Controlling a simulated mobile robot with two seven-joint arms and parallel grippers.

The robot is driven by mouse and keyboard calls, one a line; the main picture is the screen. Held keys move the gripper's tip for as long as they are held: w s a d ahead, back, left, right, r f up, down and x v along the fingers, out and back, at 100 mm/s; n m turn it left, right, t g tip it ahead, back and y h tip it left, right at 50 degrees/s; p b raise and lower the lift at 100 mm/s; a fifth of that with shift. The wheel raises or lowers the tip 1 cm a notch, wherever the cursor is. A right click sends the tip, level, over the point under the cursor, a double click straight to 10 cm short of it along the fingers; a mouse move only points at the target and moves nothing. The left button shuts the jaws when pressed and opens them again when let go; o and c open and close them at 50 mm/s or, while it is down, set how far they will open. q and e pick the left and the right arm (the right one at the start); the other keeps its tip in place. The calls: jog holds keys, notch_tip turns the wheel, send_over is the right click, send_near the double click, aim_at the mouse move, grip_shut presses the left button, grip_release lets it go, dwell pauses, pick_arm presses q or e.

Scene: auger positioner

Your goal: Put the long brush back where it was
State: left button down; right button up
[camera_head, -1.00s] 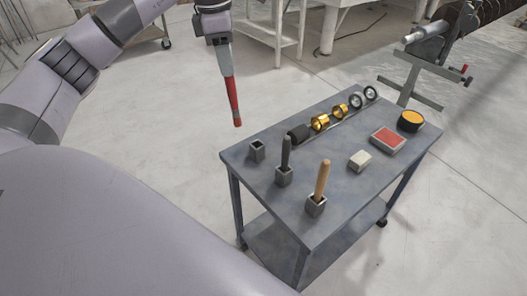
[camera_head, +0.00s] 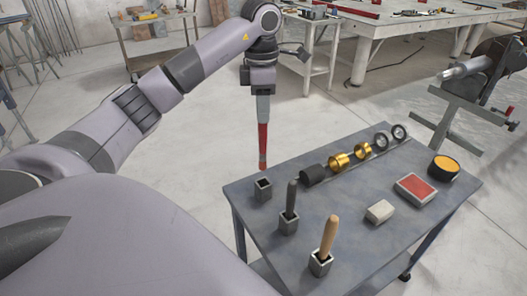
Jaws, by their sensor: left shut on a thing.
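The long brush (camera_head: 263,140) is red and hangs nearly upright from my left gripper (camera_head: 263,110), which is shut on its upper part. Its lower tip shows just above the empty grey square holder (camera_head: 263,188) at the table's left corner. The tip appears apart from the holder; the exact gap in depth is hard to tell. A holder with a dark-handled tool (camera_head: 291,198) and a holder with a wooden-handled tool (camera_head: 329,236) stand nearer on the same table. My right gripper is not in view.
A metal stand is at the right. Open floor lies left of the table.

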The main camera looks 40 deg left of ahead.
aim_at(263, 152)
pick_arm(q)
notch_tip(263, 152, down, 8)
jog(key=shift+r, duration=0.1)
jog(key=shift+f+p, duration=0.3)
jog(key=shift+f, duration=1.6)
jog(key=c, duration=0.9)
grip_release()
jog(key=shift+c, duration=0.2)
jog(key=shift+r, duration=0.2)
notch_tip(263, 152, up, 12)
jog(key=shift+s, duration=0.1)
